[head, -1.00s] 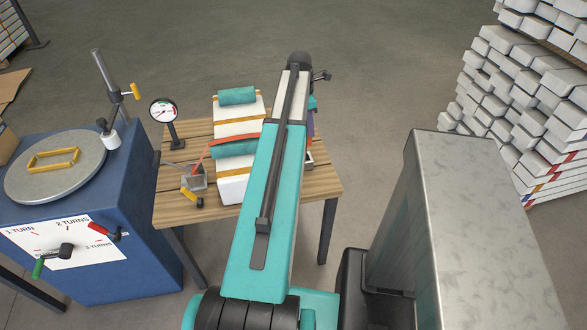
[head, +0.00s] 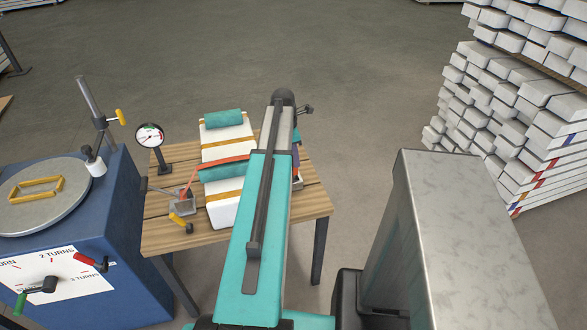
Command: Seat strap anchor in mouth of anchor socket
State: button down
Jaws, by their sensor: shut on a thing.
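A red strap (head: 222,164) runs across a teal pad on a white block (head: 224,212). Its left end slopes down to a small grey metal box (head: 184,204) on the wooden table. Its right end goes behind my arm, so a strap anchor at that end is hidden. A small grey part (head: 298,183) shows at the right table edge beside my arm; I cannot tell whether it is the anchor socket. My gripper is hidden behind my raised teal arm, and so is whatever is between its jaws.
A gauge (head: 150,136) on a stand is at the table's back left. A yellow-handled tool (head: 178,221) lies at the front left. A blue cabinet (head: 110,215) with a round plate stands left. Stacked white bars (head: 510,110) are at right. Floor behind the table is clear.

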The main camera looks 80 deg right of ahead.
jog(key=shift+f, duration=1.05)
jog(key=shift+f+p, duration=0.45)
jog(key=shift+f, duration=1.4)
jog(key=shift+f, duration=0.15)
jog(key=c, duration=1.4)
grip_release()
jog(key=shift+o, duration=0.2)
jog(key=shift+r, duration=0.2)
notch_tip(320, 180, up, 12)
jog(key=w+b, duration=0.1)
jog(key=b, duration=0.1)
jog(key=shift+w+a+f, duration=0.15)
jog(key=shift+w+a, duration=0.15)
jog(key=shift+a, duration=0.1)
